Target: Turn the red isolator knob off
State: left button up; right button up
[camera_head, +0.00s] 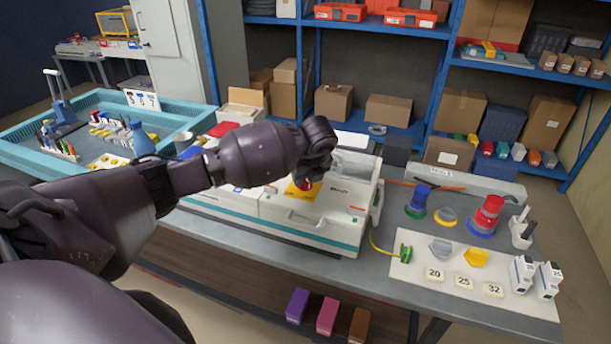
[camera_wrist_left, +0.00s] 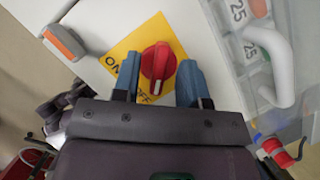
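The red isolator knob (camera_wrist_left: 158,62) sits on a yellow plate (camera_wrist_left: 130,43) marked ON and OFF. In the left wrist view its grip ridge runs roughly up and down the picture, with the lower end near the OFF lettering. My left gripper (camera_wrist_left: 160,78) is open, with one blue finger on each side of the knob. There appears to be a gap at the right finger; contact at the left finger is unclear. In the head view my left gripper (camera_head: 318,160) is over the white socket box (camera_head: 330,208) and partly hides the knob (camera_head: 303,185). My right gripper is not seen.
The box stands on a grey bench (camera_head: 390,255). A teal tray (camera_head: 30,160) lies left. Blue shelving (camera_head: 440,90) stands behind.

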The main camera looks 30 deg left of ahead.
pick_arm(q)
jog(key=v, duration=1)
jog(key=shift+r, duration=0.4)
